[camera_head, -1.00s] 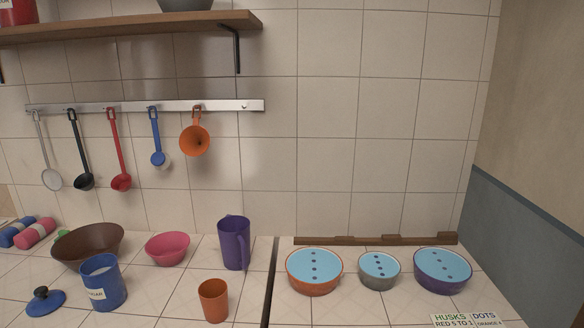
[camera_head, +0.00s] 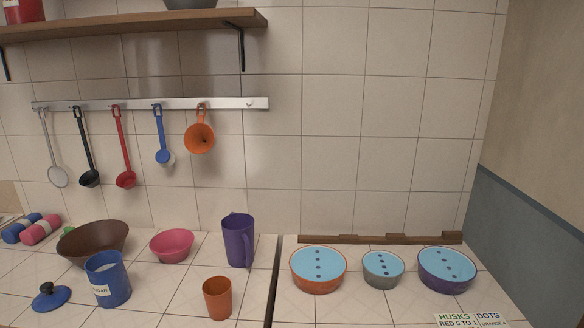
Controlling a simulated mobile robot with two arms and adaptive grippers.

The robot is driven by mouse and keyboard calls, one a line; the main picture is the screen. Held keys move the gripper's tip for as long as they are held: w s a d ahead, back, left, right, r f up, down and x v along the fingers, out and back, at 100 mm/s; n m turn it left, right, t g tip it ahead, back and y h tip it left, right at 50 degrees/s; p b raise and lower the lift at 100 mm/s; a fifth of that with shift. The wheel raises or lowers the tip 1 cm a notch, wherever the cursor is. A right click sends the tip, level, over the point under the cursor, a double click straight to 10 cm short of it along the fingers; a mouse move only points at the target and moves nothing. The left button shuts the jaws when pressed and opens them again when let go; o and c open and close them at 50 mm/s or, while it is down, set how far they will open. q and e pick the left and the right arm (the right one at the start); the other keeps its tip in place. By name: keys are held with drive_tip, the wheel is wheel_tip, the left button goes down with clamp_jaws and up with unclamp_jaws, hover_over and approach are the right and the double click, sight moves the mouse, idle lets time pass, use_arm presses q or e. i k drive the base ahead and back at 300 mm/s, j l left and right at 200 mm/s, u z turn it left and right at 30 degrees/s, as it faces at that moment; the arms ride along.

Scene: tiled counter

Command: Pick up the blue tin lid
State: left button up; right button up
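The blue tin lid (camera_head: 51,297) lies on the tiled counter at the lower left, with its dark knob facing up. The blue tin (camera_head: 108,281), with a white label that seems to read "SUGAR", stands open just to its right and holds something pale. Neither of my grippers shows in the head view.
A brown bowl (camera_head: 92,240) stands behind the tin. A pink bowl (camera_head: 172,245), a purple jug (camera_head: 238,240) and an orange cup (camera_head: 218,297) stand to the right. Blue-topped bowls (camera_head: 318,271) sit farther right. Ladles hang from a wall rail (camera_head: 230,104).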

sight(51, 297)
drive_tip(key=u, duration=1.5)
drive_tip(key=z, duration=0.35)
drive_tip(key=i+j+z, duration=0.2)
drive_tip(key=j+z, duration=0.3)
drive_tip(key=i+j+z, duration=0.1)
drive_tip(key=j+z, duration=0.7)
drive_tip(key=z, duration=0.15)
drive_tip(key=i, duration=0.05)
